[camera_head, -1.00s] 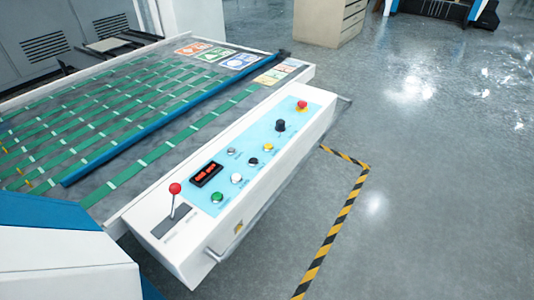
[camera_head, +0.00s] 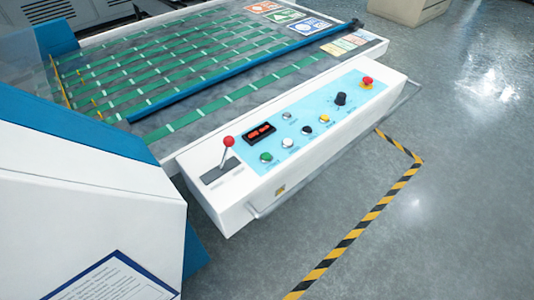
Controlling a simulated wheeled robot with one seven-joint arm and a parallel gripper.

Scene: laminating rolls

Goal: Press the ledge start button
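The white ledge (camera_head: 237,209) juts from the front of the belt table and carries a light blue control panel (camera_head: 318,112). On the panel, a green button (camera_head: 266,158) sits nearest the lever end, below a lit red display (camera_head: 259,133). Beside it are a white button (camera_head: 288,143), a dark button (camera_head: 306,131), a yellow button (camera_head: 324,119) and a small grey button (camera_head: 286,116). A black knob (camera_head: 340,99) and a red mushroom button (camera_head: 367,82) are at the far end. The button labels are too small to read. My gripper is not in view.
A red-knobbed lever (camera_head: 228,143) rises at the ledge's near end. A metal rail (camera_head: 300,180) runs along its front. A white and blue machine housing (camera_head: 90,205) fills the lower left. Black-yellow floor tape (camera_head: 365,222) marks the open grey floor at right.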

